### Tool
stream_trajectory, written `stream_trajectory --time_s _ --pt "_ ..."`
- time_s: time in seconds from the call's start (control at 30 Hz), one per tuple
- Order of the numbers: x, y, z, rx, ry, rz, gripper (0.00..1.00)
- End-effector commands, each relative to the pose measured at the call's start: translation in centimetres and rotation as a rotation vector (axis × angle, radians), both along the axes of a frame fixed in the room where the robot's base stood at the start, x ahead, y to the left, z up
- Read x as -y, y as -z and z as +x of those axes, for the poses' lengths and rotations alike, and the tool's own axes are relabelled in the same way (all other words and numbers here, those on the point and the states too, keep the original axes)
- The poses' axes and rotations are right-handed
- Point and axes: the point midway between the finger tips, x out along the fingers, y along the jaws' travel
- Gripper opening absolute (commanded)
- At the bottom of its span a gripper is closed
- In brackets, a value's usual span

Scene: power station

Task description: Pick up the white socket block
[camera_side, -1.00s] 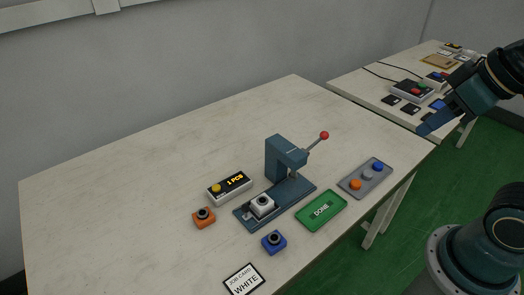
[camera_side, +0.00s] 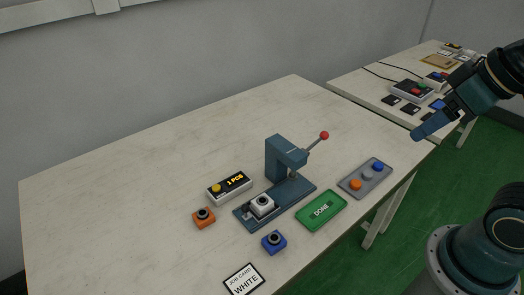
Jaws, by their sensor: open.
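The white socket block (camera_side: 262,204) sits upright on the base of the dark blue lever press (camera_side: 282,160), at the front left end of that base. Its dark round opening faces up. My gripper (camera_side: 418,134) is at the right, over the table's right edge, well away from the white block. Its jaws are open and hold nothing that I can see. A job card (camera_side: 244,280) reading WHITE lies at the table's front edge.
An orange block (camera_side: 204,217) and a blue block (camera_side: 274,242) stand on either side of the press base. A counter box (camera_side: 229,188) reads 1 PCS. A green DONE tray (camera_side: 321,210) and a grey button panel (camera_side: 365,178) lie to the right. The table's left half is clear.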

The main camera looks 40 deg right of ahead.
Motion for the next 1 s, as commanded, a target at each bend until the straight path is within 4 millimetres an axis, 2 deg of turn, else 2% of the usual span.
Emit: stream_trajectory --time_s 0.17,0.37,0.67,1.0 --pt "-0.1 -0.2 0.6 -0.01 -0.026 -0.011 0.65" --pt "-0.6 -0.4 2.5 -0.045 -0.121 -0.048 0.65" --pt "-2.1 -0.3 7.6 -0.118 -0.359 -0.132 0.65" --pt "-4.6 1.6 13.6 -0.199 -0.644 -0.218 0.65"
